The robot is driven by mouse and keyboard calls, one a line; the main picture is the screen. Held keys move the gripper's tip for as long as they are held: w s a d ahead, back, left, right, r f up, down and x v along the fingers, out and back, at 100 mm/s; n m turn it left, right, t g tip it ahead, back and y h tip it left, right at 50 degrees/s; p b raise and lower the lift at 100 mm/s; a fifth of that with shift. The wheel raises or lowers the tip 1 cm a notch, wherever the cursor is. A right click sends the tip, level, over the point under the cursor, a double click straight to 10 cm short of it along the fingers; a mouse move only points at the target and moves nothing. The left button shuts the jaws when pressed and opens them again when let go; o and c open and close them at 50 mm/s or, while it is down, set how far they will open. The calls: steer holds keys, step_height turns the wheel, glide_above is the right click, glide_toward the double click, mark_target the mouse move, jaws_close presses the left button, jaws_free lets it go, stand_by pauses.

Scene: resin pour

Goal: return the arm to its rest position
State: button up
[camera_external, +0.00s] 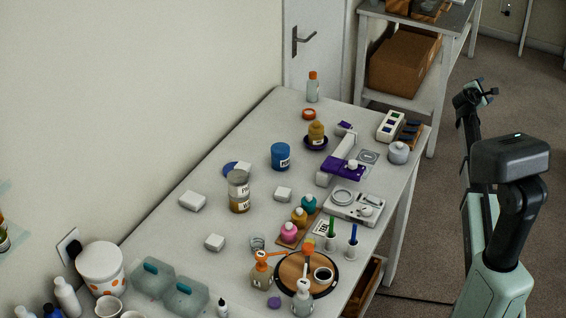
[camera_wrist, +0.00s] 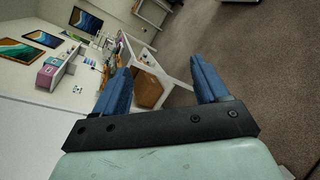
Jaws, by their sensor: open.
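My gripper (camera_wrist: 158,64) shows in the wrist view with its two blue fingers spread wide and nothing between them. In the external view my arm stands at the right, folded upright, and my gripper (camera_external: 475,94) is the small dark end at its upper left. It is over the floor, to the right of the table (camera_external: 236,139) and clear of everything on it. The finger detail is too small to tell in the external view.
The table holds bottles, a blue jar (camera_external: 280,156), a white scale (camera_external: 353,207), a wooden turntable (camera_external: 290,270) and a white bucket (camera_external: 101,268). A shelf (camera_external: 446,85) with a brown box (camera_external: 402,62) stands behind. Carpeted floor around my arm is open.

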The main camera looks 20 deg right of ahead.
steer(key=s+a+f+m+g+y, duration=0.1)
steer(key=a+f, duration=0.3)
steer(key=f, duration=0.5)
steer(key=s+a+f+m+y, duration=0.1)
steer(key=a+f+y, duration=0.15)
steer(key=f, duration=0.75)
steer(key=s+a+f+m+g+y, duration=0.1)
steer(key=a+f, duration=0.4)
steer(key=f, duration=0.4)
steer(key=s+a+f+m+g+y, duration=0.2)
steer(key=s+a+f, duration=0.35)
steer(key=f, duration=0.45)
steer(key=s+a+f+m+g+y, duration=0.1)
steer(key=s+a+f+m, duration=0.1)
steer(key=s+a+f, duration=0.65)
steer(key=s+a+f+m+g+y, duration=0.2)
steer(key=s+a+f+m+g, duration=0.1)
steer(key=s+a+f, duration=0.8)
steer(key=s+a+f+m+g+y, duration=0.2)
steer(key=s+a+f+g+y, duration=0.3)
steer(key=s+f, duration=0.7)
steer(key=s+a+m+g+h, duration=0.1)
steer(key=s+a+m, duration=0.2)
steer(key=s, duration=1.2)
steer(key=a, duration=0.2)
steer(key=shift+s+a+r, duration=0.3)
steer(key=shift+s+a, duration=0.05)
steer(key=shift+a, duration=0.05)
